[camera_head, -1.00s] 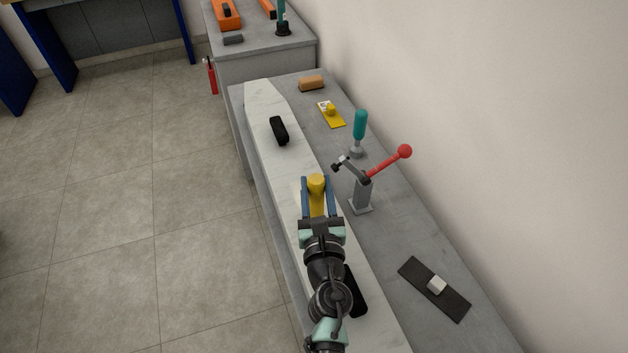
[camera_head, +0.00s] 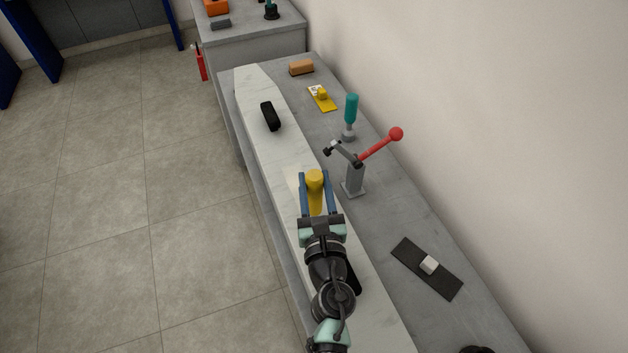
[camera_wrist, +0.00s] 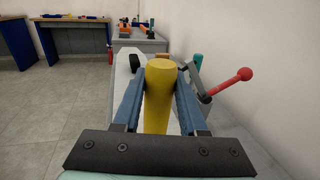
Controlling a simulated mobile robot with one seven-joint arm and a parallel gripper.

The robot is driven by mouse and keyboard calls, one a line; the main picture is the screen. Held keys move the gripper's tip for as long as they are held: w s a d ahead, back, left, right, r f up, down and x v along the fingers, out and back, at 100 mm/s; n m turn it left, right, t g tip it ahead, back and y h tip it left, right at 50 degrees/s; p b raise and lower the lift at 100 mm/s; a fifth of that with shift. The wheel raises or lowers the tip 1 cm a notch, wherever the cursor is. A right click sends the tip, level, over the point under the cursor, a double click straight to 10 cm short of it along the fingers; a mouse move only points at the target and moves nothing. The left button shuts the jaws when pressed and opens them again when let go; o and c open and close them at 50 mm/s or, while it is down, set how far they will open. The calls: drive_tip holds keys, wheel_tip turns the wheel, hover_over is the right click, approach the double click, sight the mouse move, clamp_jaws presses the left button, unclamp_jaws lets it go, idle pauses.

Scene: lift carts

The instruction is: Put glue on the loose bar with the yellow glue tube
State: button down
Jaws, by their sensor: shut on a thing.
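My gripper (camera_head: 315,190) is shut on the yellow glue tube (camera_head: 314,179), which stands about upright between the blue fingers. The tube also shows in the wrist view (camera_wrist: 158,95). It is above the long white board (camera_head: 257,92); I cannot tell whether its lower end touches it. A short black bar (camera_head: 270,116) lies on the board's far part. Another black piece (camera_head: 353,279) is mostly hidden by my arm. I cannot tell which is the loose bar, and no glue can be made out. A small pale patch (camera_head: 294,180) shows left of the tube.
A clamp with a red-knobbed lever (camera_head: 396,134) stands close to the right of my gripper. A teal-handled tool (camera_head: 351,108), yellow pad (camera_head: 322,98), brown block (camera_head: 301,67) and dark plate with a pale block (camera_head: 427,268) lie along the grey bench (camera_head: 385,220). The left floor is clear.

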drive_tip(key=shift+w, duration=0.1)
drive_tip(key=shift+w+a+f+b, duration=0.1)
drive_tip(key=shift+w+a+b, duration=0.15)
drive_tip(key=shift+w, duration=0.4)
drive_tip(key=shift+w+a+f+b, duration=0.1)
drive_tip(key=shift+w+a+b, duration=0.1)
drive_tip(key=shift+w, duration=0.45)
drive_tip(key=w+a+b, duration=0.2)
drive_tip(key=w+b, duration=0.1)
drive_tip(key=w, duration=0.4)
drive_tip(key=w+a+b, duration=0.2)
drive_tip(key=w+b, duration=0.1)
drive_tip(key=w, duration=0.4)
drive_tip(key=shift+a+r, duration=0.2)
drive_tip(key=shift+a, duration=0.1)
idle(1.3)
idle(0.4)
